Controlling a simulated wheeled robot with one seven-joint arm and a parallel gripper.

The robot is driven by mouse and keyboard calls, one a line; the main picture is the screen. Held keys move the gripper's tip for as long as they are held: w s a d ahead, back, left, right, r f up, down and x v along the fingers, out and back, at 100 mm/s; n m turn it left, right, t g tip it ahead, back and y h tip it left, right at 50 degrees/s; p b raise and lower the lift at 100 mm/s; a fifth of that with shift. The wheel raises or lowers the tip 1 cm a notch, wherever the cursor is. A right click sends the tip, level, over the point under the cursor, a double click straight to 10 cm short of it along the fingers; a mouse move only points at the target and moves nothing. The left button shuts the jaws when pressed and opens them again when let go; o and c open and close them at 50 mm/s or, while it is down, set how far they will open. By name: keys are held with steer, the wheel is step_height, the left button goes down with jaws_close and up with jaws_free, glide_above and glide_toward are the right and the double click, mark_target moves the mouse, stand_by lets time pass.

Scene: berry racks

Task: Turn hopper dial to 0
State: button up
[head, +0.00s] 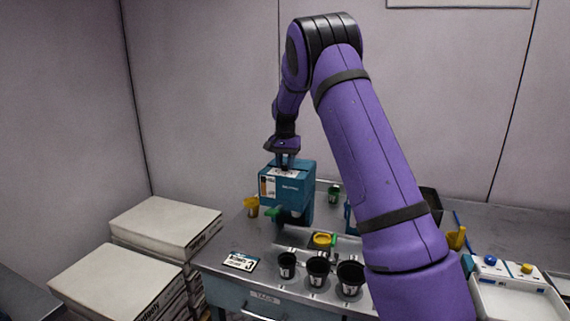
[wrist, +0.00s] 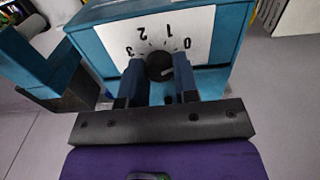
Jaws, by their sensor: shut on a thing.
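The teal hopper (head: 296,190) stands on the metal bench in the head view, its dial on its top face. The wrist view shows the hopper's white scale plate (wrist: 125,40) upside down, with 0 at right, then 1, 2 and 3 toward the left. The black dial (wrist: 158,62) sits below the numbers. My gripper (wrist: 160,78) has its two fingers on either side of the dial and is shut on it. A small light mark shows on the dial's right side; its exact reading is unclear. In the head view my gripper (head: 287,163) points down onto the hopper's top.
Three black cups (head: 318,268) stand along the bench's front edge beside a small label card (head: 240,261). A yellow cup (head: 252,206) is left of the hopper. Stacked white boxes (head: 165,226) stand left of the bench. A white tray (head: 515,298) is at right.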

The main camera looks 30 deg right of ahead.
stand_by(0.3)
steer(key=o, duration=0.9)
steer(key=shift+o, duration=0.2)
steer(key=shift+r, duration=0.1)
step_height(320, 180, up, 11)
steer(key=shift+f, duration=0.2)
